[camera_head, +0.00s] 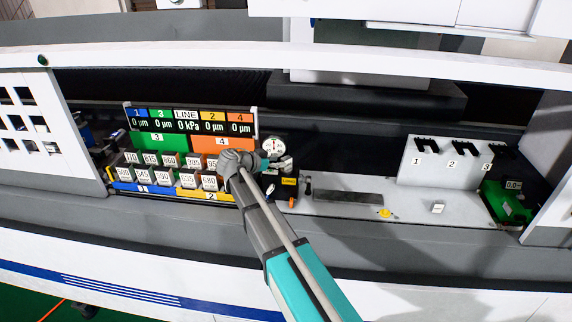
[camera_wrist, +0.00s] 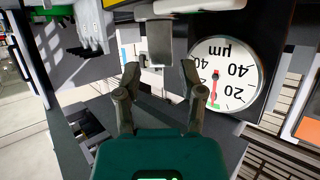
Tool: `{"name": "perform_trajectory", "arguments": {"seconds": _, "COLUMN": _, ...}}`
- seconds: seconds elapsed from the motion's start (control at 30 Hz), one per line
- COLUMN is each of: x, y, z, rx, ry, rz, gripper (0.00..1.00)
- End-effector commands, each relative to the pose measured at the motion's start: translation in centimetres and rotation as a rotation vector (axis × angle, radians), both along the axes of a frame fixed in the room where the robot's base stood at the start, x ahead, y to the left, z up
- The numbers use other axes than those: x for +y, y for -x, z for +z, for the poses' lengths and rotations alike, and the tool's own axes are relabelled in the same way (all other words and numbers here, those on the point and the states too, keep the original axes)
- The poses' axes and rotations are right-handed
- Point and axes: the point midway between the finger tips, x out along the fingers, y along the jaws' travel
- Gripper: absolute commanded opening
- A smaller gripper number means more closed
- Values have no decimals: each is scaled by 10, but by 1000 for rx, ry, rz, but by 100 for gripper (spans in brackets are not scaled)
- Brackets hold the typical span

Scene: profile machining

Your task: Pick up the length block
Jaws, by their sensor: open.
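My gripper (camera_wrist: 160,80) is open and empty in the wrist view, its two dark fingers apart. A plain grey rectangular block (camera_wrist: 160,42) shows just beyond and between the fingertips, not gripped; I cannot tell for sure whether it is the length block. In the head view my gripper (camera_head: 270,162) is beside a round dial gauge (camera_head: 274,146), its fingers too small to make out. The gauge's dial, in µm, also shows large and upside down in the wrist view (camera_wrist: 225,75). Numbered blocks (camera_head: 162,178) stand in rows at the left, partly hidden by my arm.
A display panel (camera_head: 190,122) stands behind the numbered blocks. To the right is a light bench (camera_head: 400,208) with a dark flat slot, a yellow knob (camera_head: 385,213) and a small white labelled piece (camera_head: 438,208). A white panel with clips (camera_head: 450,165) and a green device (camera_head: 505,203) stand farther right.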

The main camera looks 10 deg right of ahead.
Motion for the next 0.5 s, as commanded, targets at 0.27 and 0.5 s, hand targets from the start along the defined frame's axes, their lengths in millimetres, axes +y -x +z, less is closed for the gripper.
{"name": "perform_trajectory", "arguments": {"seconds": 0.27, "x": -23, "y": -13, "z": -18, "rx": 0, "ry": 0, "rz": -1, "gripper": 51}}
{"name": "perform_trajectory", "arguments": {"seconds": 0.5, "x": -37, "y": -20, "z": -22, "rx": 0, "ry": 0, "rz": 1, "gripper": 51}}
